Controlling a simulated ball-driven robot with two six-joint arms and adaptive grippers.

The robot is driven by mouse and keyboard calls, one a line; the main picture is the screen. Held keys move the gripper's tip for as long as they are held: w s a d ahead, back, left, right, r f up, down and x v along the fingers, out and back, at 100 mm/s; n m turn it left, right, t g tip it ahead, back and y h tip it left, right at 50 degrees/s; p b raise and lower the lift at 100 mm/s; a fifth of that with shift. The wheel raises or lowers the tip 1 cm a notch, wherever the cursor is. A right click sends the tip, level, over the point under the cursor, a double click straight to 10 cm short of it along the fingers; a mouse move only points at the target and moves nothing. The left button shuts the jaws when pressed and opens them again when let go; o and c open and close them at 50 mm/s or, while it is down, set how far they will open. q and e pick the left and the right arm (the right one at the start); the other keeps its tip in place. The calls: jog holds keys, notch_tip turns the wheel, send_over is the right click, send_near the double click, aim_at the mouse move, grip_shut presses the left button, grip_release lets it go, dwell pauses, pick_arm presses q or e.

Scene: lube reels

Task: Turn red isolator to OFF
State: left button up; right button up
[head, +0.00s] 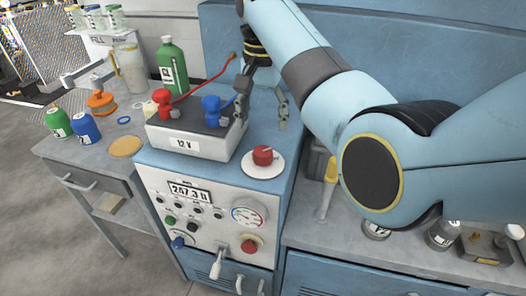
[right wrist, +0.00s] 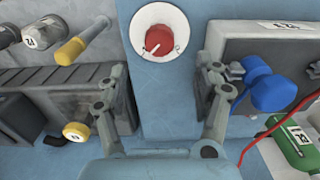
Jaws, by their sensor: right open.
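The red isolator (head: 263,156) is a round red knob on a white disc, on the blue top of the control cabinet. In the right wrist view the isolator (right wrist: 157,41) sits at the top centre. A white pointer line on it slants to the lower left, and the small marks on the disc are too small to read surely. My right gripper (head: 262,112) is open and empty above the cabinet top, behind the knob. Its spread fingers also show in the right wrist view (right wrist: 160,88), with the knob beyond them and untouched. My left gripper is not in view.
A grey 12 V battery (head: 184,143) with red (head: 163,103) and blue (head: 212,108) clamps stands close left of the knob. A green bottle (head: 172,65) stands behind it. The cabinet front holds gauges and buttons. A yellow-handled tool (head: 331,170) stands to the right.

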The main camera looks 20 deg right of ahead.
aim_at(263, 151)
notch_tip(263, 151, down, 10)
dwell(0.4)
jog(key=c, duration=1.2)
